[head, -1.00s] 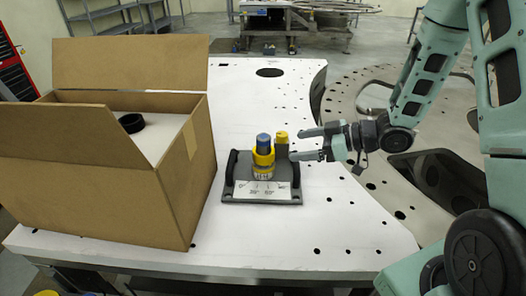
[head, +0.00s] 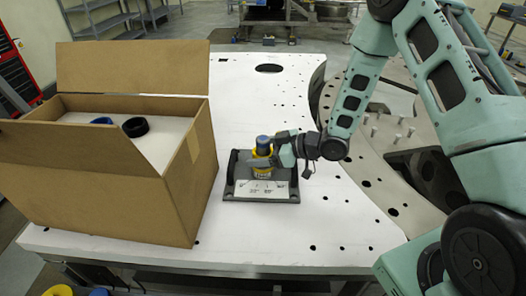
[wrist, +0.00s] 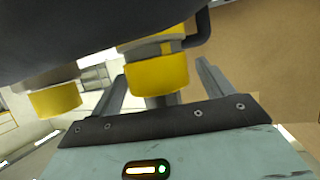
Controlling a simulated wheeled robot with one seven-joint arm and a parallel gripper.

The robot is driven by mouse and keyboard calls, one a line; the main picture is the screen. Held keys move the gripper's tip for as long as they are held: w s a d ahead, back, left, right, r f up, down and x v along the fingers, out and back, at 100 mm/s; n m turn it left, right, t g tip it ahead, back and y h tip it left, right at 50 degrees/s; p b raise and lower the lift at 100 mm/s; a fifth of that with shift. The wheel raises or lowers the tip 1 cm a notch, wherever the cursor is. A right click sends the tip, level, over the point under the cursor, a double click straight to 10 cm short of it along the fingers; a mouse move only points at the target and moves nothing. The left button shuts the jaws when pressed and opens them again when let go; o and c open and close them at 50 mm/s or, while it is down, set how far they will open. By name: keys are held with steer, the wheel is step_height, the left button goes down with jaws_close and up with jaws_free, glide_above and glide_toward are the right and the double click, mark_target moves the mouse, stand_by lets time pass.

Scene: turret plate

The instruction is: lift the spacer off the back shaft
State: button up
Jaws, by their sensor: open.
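A dark fixture (head: 231,185) with a white printed label (head: 262,190) stands on the table. Its front shaft carries a yellow collar under a blue-grey top (head: 263,141). That yellow collar (wrist: 157,74) shows between my fingers in the wrist view, which looks upside down. A second yellow ring, apparently the spacer on the back shaft (wrist: 55,99), lies outside my fingers at the left of that view. My gripper (head: 263,153) is open, reaching in from the right with a finger on each side of the front collar. Contact is unclear. In the head view my gripper mostly hides the back shaft.
An open cardboard box (head: 100,190) stands close on the left, with a black ring (head: 135,126) and a blue ring (head: 101,121) on its white inner surface. The white table (head: 225,95) is clear behind and in front of the fixture. Pegs stand at the right.

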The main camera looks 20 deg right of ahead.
steer(key=c, duration=1.1)
steer(key=shift+r, duration=0.15)
steer(key=shift+r+b, duration=1.15)
steer(key=shift+r, duration=3.65)
